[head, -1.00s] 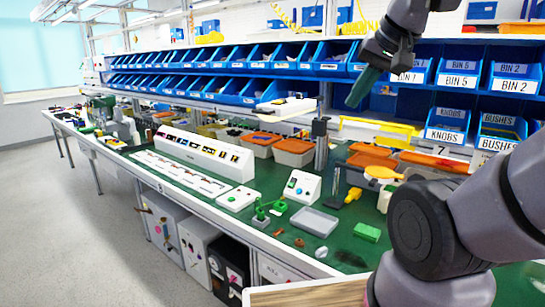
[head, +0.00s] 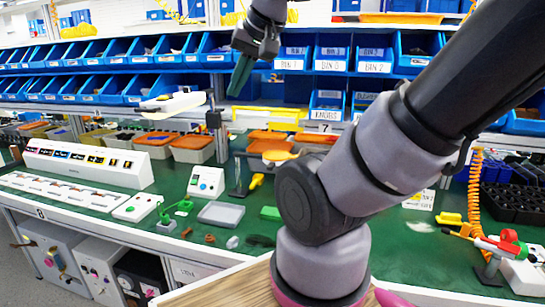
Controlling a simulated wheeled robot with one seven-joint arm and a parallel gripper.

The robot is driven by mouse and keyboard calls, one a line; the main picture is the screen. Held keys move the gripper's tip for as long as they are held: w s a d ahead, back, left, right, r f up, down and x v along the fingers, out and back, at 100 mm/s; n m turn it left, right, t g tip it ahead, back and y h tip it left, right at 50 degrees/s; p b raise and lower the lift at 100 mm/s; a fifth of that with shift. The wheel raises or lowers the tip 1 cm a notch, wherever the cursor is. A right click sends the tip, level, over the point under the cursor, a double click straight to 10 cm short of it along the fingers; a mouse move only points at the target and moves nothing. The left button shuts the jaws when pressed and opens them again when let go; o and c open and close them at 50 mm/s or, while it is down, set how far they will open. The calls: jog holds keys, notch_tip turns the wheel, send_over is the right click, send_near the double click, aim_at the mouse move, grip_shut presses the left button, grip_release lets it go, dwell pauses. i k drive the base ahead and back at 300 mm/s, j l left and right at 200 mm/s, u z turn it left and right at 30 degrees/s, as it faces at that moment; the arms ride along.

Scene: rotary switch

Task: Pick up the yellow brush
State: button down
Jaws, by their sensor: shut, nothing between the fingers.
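A small yellow piece (head: 256,182) lies on the green bench top, right of the white control box; it may be the yellow brush, but it is too small to be sure. A flat yellow-orange rounded thing (head: 279,156) is behind it, near the orange-lidded bins. Another yellow piece (head: 449,218) lies at the right, left of the coiled orange hose. My gripper (head: 240,76) is shut and empty, with its green fingers pointing down. It hangs high above the bench, in front of the blue bins.
My arm crosses the right half and hides part of the bench. A grey tray (head: 221,214), a green block (head: 270,213) and a white control box (head: 206,182) stand on the bench. A red-and-green tool (head: 503,246) is at the right.

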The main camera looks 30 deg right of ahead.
aim_at(451, 220)
jog(key=k, duration=0.6)
jog(key=z, duration=1.6)
jog(key=i+l+z, duration=0.1)
jog(key=i+z, duration=0.35)
